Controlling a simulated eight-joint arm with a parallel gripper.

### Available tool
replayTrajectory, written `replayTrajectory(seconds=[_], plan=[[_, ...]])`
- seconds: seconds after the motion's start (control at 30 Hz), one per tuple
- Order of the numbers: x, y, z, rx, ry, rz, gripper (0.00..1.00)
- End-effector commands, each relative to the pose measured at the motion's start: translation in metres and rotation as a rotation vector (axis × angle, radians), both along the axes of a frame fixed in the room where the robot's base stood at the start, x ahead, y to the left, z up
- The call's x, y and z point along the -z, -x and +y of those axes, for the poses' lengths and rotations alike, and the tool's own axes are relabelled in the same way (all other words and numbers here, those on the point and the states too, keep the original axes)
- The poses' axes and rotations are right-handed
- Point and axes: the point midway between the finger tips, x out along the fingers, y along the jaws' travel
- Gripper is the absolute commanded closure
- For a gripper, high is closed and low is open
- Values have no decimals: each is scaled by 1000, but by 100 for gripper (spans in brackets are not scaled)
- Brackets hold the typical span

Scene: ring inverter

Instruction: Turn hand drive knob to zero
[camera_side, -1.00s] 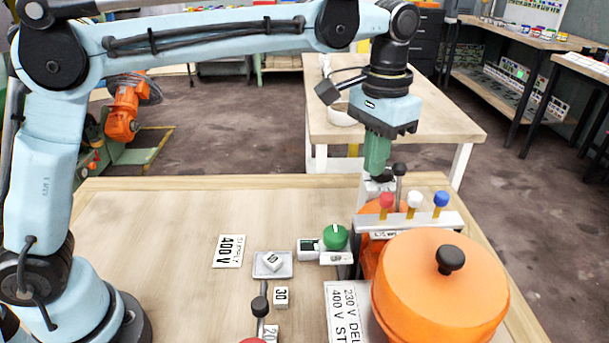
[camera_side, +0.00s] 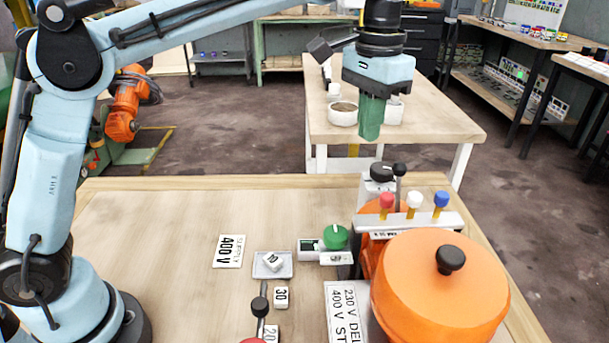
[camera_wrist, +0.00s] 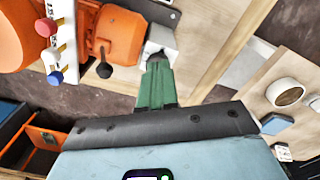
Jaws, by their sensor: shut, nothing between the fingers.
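A black round knob (camera_side: 382,170) sits on a white box (camera_side: 377,187) behind the orange machine; I take it to be the hand drive knob. I cannot read its setting. My gripper (camera_side: 369,138), with green fingers, is shut and empty, above the knob and apart from it in the side view. In the wrist view the gripper (camera_wrist: 156,64) points toward the white box (camera_wrist: 166,38) and its fingertips hide part of the black knob (camera_wrist: 154,53). A green knob (camera_side: 335,237) with a white mark sits on a small box with a display at the table's middle.
A black-knobbed lever (camera_side: 399,170) stands close beside the black knob. Red, white and blue terminals (camera_side: 414,199) rise in front of it. The orange drum (camera_side: 440,290) fills the front right. The table's left part (camera_side: 150,230) is mostly clear.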

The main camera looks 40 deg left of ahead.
Motion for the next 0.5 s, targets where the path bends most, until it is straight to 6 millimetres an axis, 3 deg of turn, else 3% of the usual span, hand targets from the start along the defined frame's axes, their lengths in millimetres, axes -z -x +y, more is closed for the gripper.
replayTrajectory(seconds=[0.5], plan=[[55,1,-1,1,0,0,100]])
